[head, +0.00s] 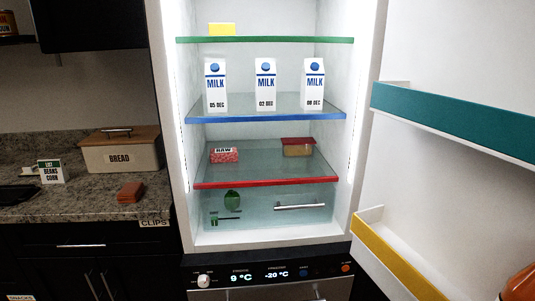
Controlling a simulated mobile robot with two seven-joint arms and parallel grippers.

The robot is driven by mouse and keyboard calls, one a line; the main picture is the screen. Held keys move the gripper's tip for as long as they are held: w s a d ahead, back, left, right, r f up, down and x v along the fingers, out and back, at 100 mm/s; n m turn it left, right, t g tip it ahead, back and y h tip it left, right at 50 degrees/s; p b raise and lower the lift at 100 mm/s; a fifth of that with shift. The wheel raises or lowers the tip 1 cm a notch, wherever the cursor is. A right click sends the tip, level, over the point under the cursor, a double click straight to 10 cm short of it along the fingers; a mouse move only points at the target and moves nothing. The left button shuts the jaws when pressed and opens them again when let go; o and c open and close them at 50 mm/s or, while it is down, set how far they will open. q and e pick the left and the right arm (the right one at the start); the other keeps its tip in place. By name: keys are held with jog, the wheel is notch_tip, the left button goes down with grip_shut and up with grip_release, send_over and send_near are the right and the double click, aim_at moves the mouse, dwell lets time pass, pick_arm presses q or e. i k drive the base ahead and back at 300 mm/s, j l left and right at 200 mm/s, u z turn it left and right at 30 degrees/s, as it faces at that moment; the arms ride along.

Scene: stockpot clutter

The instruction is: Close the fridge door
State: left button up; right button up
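The fridge (367,120) stands open in the middle of the head view, with its lit inside facing me. Its door (470,60) is swung wide open to the right and runs out of the picture. The door's inner side carries a teal-fronted shelf (450,120) and a lower yellow-fronted shelf (392,262). The door's outer face and handle are hidden. Neither of my grippers shows in this view.
Three milk cartons (265,85) stand on the blue-edged shelf. Raw meat (223,155) and a red-lidded box (298,148) are below. An orange object (522,284) is at the lower right. A counter with a bread box (118,157) lies left.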

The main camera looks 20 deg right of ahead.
aim_at(446, 212)
jog(key=k+l+u, duration=0.15)
jog(key=k+l, duration=0.2)
jog(key=l, duration=0.25)
jog(key=k+l+u, duration=0.15)
jog(key=k+l, duration=0.2)
jog(key=l, duration=0.2)
jog(key=k+l+u, duration=0.1)
jog(key=k+l, duration=0.3)
jog(key=l, duration=0.15)
